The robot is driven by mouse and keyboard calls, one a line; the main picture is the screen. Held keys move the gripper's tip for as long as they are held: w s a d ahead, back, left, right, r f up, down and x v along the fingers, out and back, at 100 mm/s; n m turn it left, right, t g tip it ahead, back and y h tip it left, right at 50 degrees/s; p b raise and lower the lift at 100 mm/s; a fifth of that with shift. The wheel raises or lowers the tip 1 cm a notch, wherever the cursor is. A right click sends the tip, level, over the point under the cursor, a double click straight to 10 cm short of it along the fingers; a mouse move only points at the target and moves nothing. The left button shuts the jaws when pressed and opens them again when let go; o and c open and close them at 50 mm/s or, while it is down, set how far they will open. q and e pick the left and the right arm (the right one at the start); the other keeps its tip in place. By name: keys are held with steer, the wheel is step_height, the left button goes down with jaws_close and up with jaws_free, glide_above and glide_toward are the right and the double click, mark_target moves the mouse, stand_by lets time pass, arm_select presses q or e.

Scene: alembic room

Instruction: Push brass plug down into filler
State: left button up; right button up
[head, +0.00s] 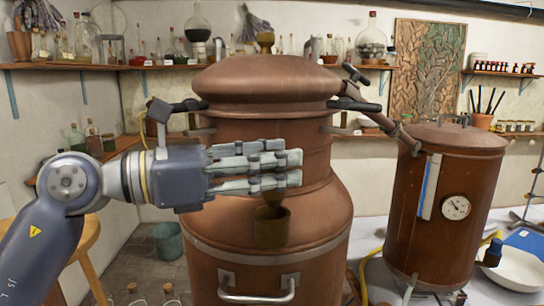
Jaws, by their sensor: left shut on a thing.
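My left gripper (254,170) reaches in from the left in front of the large copper still (300,240). Its fingers are shut on the brass plug (271,198), which is mostly hidden by them. The plug's dark lower end shows just under the lower finger. The brass filler (271,230), a small cup on the front of the still, is directly below. The plug's lower end meets the filler's mouth in the picture; I cannot tell how deep it sits. My right gripper is out of view.
A second copper vessel (455,190) with a dial stands at the right, joined to the still by a pipe (390,125). Shelves (100,66) with glassware line the wall behind. A wooden stool (85,240) is at the left. A metal handle (258,292) is on the still's lower front.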

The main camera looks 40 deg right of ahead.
mark_target(270, 206)
arm_select(q)
steer(key=shift+a, duration=0.25)
stand_by(0.5)
steer(key=shift+d+f+b, duration=0.1)
steer(key=shift+f+b, duration=1.55)
steer(key=shift+b, duration=0.1)
stand_by(2.2)
steer(key=shift+f+b, duration=0.75)
steer(key=shift+b, duration=0.2)
stand_by(2.0)
steer(key=o, duration=1.2)
